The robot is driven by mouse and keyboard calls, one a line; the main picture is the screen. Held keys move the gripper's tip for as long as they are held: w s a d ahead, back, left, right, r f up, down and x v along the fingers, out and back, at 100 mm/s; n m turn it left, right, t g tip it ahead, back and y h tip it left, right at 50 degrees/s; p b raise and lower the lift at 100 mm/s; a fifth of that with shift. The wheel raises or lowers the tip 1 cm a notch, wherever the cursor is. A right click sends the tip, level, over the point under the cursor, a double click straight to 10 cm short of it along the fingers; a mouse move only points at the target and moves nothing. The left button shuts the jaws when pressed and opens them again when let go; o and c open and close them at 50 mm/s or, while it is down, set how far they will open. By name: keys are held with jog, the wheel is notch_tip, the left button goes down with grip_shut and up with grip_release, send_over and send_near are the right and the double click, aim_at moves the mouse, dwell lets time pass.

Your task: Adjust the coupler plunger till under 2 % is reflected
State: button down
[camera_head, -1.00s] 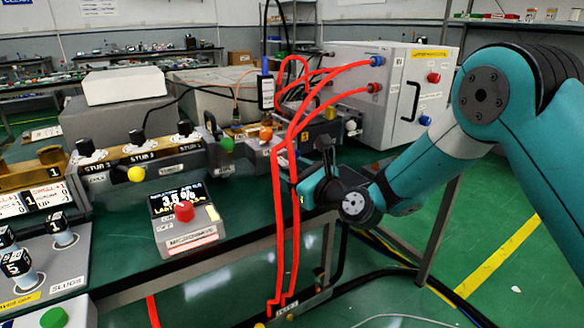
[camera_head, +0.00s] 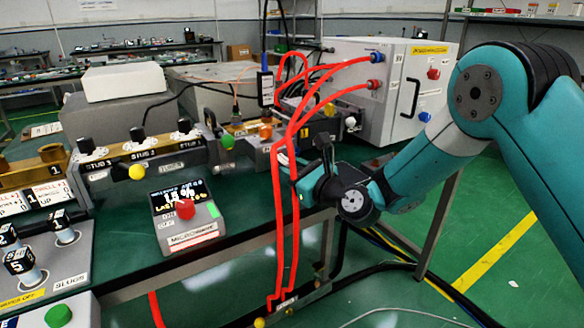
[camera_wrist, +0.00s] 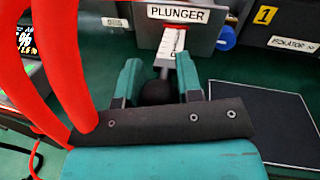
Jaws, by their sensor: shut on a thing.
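The plunger housing (camera_wrist: 197,22), labelled PLUNGER, is at the top of the wrist view, with a white scale strip (camera_wrist: 170,42) and a metal rod (camera_wrist: 164,72) coming toward me. The rod ends in a dark round knob (camera_wrist: 158,92). My gripper (camera_wrist: 159,82) is shut on this knob, one teal finger on each side. In the head view my gripper (camera_head: 307,182) is at the bench edge, partly behind red cables, and the knob is hidden. The reading display (camera_head: 180,194) on the sloped console is blurred; it looks like about 1.5 %. A green patch (camera_head: 212,209) shows beside its red button (camera_head: 185,209).
Red cables (camera_head: 278,220) hang close to the left of my gripper and cross the wrist view (camera_wrist: 65,60). The stub tuner (camera_head: 140,152) stands at left with black knobs. A grey cabinet (camera_head: 398,85) is behind my arm. Slugs (camera_head: 20,262) stand at lower left.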

jog(key=c, duration=0.8)
grip_release()
jog(key=b+v, duration=0.8)
jog(key=v, duration=0.9)
jog(key=shift+s+d+r+b, duration=0.1)
jog(key=shift+d+b, duration=0.1)
jog(key=shift+b, duration=0.15)
